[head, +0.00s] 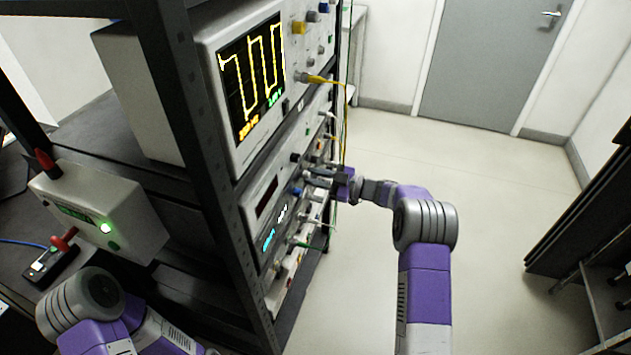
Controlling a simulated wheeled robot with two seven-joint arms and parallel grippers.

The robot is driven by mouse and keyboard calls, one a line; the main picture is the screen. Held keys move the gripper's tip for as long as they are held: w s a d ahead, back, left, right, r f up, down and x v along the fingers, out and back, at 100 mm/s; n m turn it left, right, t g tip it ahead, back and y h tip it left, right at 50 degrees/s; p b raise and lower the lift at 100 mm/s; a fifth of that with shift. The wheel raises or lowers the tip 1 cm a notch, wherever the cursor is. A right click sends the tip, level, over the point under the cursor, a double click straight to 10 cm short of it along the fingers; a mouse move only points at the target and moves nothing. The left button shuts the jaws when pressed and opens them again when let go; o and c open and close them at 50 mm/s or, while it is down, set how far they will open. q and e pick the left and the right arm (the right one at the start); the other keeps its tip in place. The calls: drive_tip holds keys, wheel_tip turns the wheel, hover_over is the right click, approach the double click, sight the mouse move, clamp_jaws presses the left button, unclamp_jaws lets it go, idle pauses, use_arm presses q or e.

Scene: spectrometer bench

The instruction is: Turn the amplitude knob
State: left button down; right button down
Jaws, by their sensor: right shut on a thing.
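The function generator (254,210), a grey unit with a dark display and blue and white digits, sits in the rack below the oscilloscope. Its front panel carries several small knobs and sockets. My right gripper (318,177) reaches in from the right and is shut on a knob on this panel, taken as the amplitude knob. The fingers hide most of the knob, and its label and angle are too small to read. My left arm shows at the lower left, but its gripper is out of view.
The oscilloscope (215,50) shows a yellow square wave. Yellow and green cables hang from the panels near my right gripper. A black rack post (190,110) stands left of the panels. A white box (85,200) with a green light sits at left. Open floor (510,240) lies right.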

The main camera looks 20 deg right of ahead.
drive_tip(key=shift+n+b, duration=0.5)
drive_tip(key=shift+n, duration=0.3)
drive_tip(key=c, duration=1)
unclamp_jaws()
drive_tip(key=shift+o, duration=0.2)
drive_tip(key=p+v, duration=0.1)
drive_tip(key=v, duration=0.6)
drive_tip(key=shift+s+d+p, duration=0.2)
drive_tip(key=shift+d+p, duration=0.05)
drive_tip(key=shift+p, duration=0.05)
drive_tip(key=shift+f, duration=0.1)
